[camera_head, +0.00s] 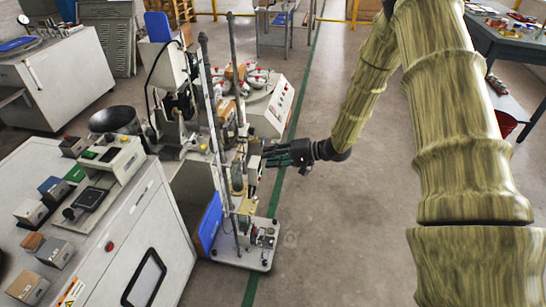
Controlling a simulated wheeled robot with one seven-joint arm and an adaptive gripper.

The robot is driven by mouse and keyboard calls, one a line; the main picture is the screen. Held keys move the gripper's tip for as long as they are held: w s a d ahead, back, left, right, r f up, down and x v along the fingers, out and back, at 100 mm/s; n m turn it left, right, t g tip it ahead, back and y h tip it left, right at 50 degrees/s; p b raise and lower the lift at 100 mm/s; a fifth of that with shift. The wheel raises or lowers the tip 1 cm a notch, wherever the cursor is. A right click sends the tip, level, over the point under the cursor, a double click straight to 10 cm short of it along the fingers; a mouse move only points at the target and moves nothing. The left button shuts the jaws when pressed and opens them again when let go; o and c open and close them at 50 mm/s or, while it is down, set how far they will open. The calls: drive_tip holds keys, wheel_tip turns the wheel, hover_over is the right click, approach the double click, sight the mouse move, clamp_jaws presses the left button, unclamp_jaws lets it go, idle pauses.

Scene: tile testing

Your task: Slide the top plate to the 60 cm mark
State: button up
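A tall testing stand (237,150) with upright posts stands left of the picture's middle, on a low wheeled base (262,256). The finger gap is too small to make out.
A white control cabinet (150,225) with small boxes on top stands at left front. A white round-topped machine (270,100) stands behind the stand. A work table (510,45) is at far right. The grey floor (330,230) right of the stand is clear.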

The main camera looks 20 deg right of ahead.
sight(244, 158)
drive_tip(key=b+x, duration=0.1)
drive_tip(key=x, duration=0.2)
drive_tip(key=b+x, duration=0.1)
drive_tip(key=x, duration=0.3)
drive_tip(key=b+x, duration=0.2)
drive_tip(key=x, duration=0.1)
drive_tip(key=shift+w+a+r, duration=0.15)
drive_tip(key=shift+w+r, duration=0.1)
clamp_jaws()
